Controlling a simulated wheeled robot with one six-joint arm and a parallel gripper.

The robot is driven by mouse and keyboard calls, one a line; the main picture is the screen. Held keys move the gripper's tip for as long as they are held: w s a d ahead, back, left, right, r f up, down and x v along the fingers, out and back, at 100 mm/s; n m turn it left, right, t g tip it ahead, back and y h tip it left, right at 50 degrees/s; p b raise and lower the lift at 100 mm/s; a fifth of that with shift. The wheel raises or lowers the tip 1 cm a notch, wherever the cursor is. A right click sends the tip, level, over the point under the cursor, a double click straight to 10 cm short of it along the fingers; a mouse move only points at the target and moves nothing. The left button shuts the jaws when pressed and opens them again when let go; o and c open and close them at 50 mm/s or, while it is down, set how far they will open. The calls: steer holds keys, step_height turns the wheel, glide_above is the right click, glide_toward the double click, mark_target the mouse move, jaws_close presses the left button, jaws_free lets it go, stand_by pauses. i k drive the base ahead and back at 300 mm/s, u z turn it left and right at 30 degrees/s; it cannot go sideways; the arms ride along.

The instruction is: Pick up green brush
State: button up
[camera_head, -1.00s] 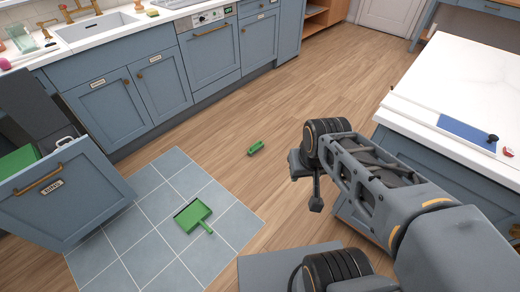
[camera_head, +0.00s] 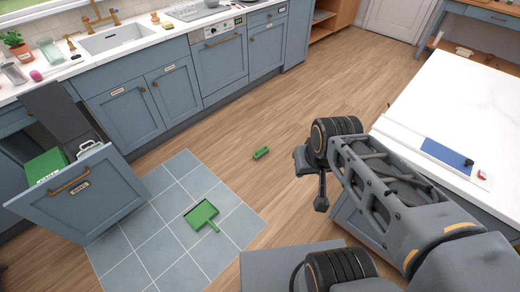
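The green brush (camera_head: 261,153) lies on the wooden floor in the middle of the picture, just beyond the tiled patch. It is small and its bristles are hard to make out. My gripper (camera_head: 321,192) is to the right of the brush and nearer to me, apart from it. Only part of the gripper shows past my arm, and its fingers cannot be told apart. A green dustpan (camera_head: 202,215) lies on the grey-blue tiles.
An open drawer (camera_head: 76,196) with a green box (camera_head: 45,166) juts out at the left. Blue cabinets (camera_head: 170,92) with a sink (camera_head: 120,37) line the back. A white-topped island (camera_head: 460,100) stands at the right. The wooden floor around the brush is clear.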

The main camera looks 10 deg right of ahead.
mark_target(259, 154)
steer(key=i, duration=2.7)
steer(key=u, duration=1)
